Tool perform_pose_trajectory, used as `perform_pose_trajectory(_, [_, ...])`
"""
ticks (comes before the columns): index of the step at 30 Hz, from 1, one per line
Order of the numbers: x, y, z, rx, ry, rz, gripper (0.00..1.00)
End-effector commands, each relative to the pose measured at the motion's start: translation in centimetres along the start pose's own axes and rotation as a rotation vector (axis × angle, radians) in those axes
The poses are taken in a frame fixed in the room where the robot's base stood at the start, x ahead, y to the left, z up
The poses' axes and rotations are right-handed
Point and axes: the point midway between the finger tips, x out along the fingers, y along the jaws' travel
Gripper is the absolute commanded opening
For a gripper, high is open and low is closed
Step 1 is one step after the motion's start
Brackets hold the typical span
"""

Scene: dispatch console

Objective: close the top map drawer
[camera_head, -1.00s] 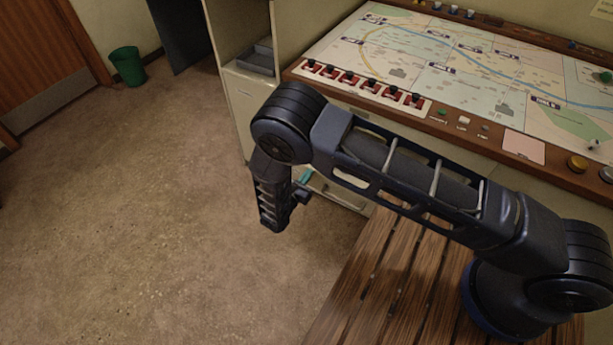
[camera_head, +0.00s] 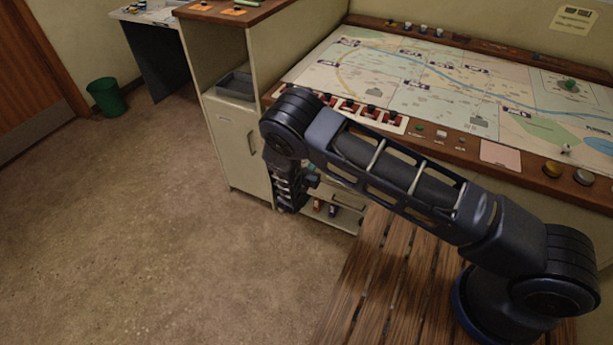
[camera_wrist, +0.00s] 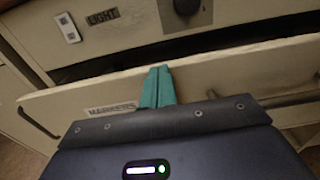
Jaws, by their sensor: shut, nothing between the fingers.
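In the wrist view, a cream drawer front (camera_wrist: 60,102) labelled MARKERS crosses the picture, with a bar handle at its right. A dark gap separates its top edge from the panel above, so it appears to stand somewhat open. No label naming a map drawer is legible. My gripper (camera_wrist: 159,72) is shut and empty; its teal fingers are at this front, right of the label. I cannot tell whether they touch it. In the head view, my gripper (camera_head: 312,168) is mostly hidden by my arm, by the drawers (camera_head: 347,203) under the console.
The panel (camera_wrist: 130,30) above the drawer has a LIGHT label and a dark knob. The map console (camera_head: 400,85) overhangs the drawers. A cream cabinet (camera_head: 236,140) stands left of them, and a slatted wooden surface (camera_head: 375,275) lies right.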

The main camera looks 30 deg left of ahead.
Motion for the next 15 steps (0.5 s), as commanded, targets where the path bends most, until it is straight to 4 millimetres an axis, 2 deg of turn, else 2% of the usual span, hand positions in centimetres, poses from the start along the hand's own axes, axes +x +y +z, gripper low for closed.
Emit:
perform_pose_trajectory(1, [1.0, -0.1, -0.1, 0.000, 0.000, -0.003, 0.00])
perform_pose_trajectory(6, [3.3, 0.0, 0.0, 0.000, -0.001, -0.001, 0.00])
perform_pose_trajectory(15, [4.7, 0.0, 0.0, 0.000, 0.001, 0.000, 0.00])
